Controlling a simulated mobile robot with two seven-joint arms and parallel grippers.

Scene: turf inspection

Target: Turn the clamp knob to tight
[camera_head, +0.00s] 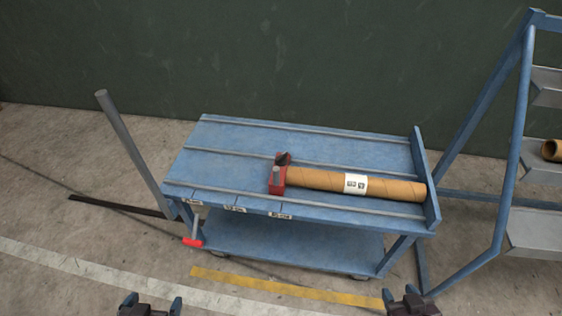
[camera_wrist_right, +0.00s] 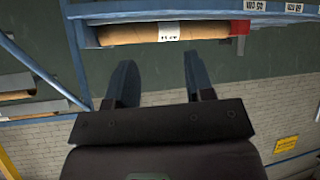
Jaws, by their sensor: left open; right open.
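A red clamp (camera_head: 275,186) sits on the blue cart's top, at the left end of a brown cardboard tube (camera_head: 320,180) with a white label. A dark knob (camera_head: 283,158) shows at the clamp's far upper side; its setting is too small to read. In the right wrist view, a red part (camera_wrist_right: 240,28) shows at the tube's right end (camera_wrist_right: 125,34); the knob cannot be made out there. My left gripper (camera_head: 150,301) is open and empty at the bottom edge, well short of the cart. My right gripper (camera_head: 410,297) is open and empty near the cart's front right; its fingers show in the right wrist view (camera_wrist_right: 160,75).
The blue cart (camera_head: 240,145) has raised rails, a right end board (camera_head: 425,180) and a grey handle (camera_head: 130,135) at left. A red-tipped lever (camera_head: 193,241) hangs at its front. A blue rack (camera_head: 520,120) stands right. Floor in front is clear.

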